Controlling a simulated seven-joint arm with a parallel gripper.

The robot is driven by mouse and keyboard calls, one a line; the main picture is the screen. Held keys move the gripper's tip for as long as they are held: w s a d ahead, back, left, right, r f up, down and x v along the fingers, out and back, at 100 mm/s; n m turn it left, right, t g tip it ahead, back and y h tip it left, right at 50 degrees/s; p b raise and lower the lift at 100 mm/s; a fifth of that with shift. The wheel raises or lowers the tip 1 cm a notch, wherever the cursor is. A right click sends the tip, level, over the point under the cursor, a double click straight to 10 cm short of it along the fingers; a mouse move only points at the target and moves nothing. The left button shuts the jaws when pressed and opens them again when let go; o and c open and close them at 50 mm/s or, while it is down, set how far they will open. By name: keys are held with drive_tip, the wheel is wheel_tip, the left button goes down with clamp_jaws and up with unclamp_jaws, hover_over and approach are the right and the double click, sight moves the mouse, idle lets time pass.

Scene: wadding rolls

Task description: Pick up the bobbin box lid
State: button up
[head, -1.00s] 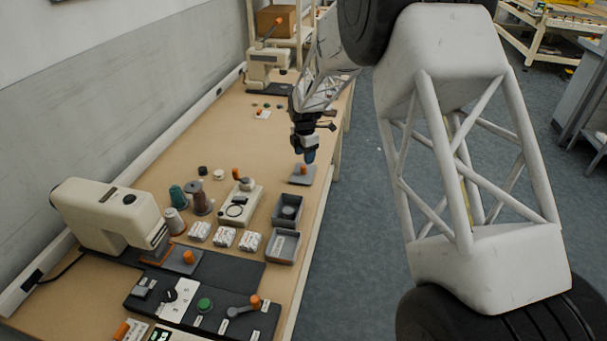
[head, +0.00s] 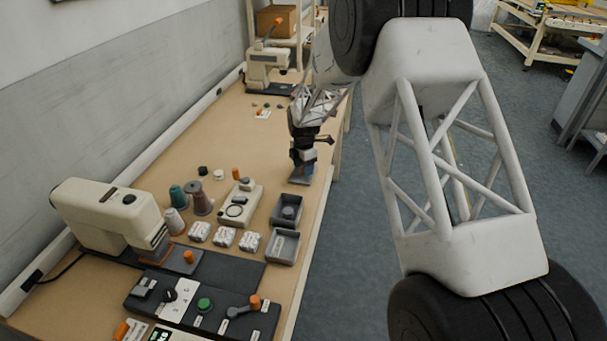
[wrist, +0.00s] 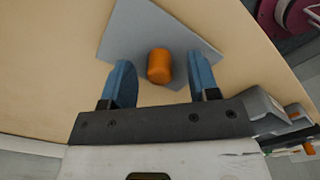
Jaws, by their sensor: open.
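The bobbin box lid (wrist: 130,28) is a flat grey plate with an orange knob (wrist: 160,66) on top, lying on the tan table. In the head view the lid (head: 300,179) is near the table's right edge, mostly hidden by my gripper (head: 300,168). In the wrist view my gripper (wrist: 163,82) is open, with one blue finger on each side of the orange knob. A gap shows between the knob and each finger. I cannot tell how high the fingertips are above the plate.
Two grey open boxes (head: 297,232) stand nearer along the table's right edge. White packets (head: 224,237), thread spools (head: 201,199), a small device (head: 240,206) and a sewing machine (head: 105,215) stand left of them. Bare table (head: 200,140) lies left of my gripper.

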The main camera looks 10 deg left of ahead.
drive_tip(key=shift+f, duration=0.35)
idle(0.3)
clamp_jaws()
drive_tip(key=shift+r, duration=0.1)
drive_tip(key=shift+r, duration=4.95)
drive_tip(key=shift+s, duration=0.1)
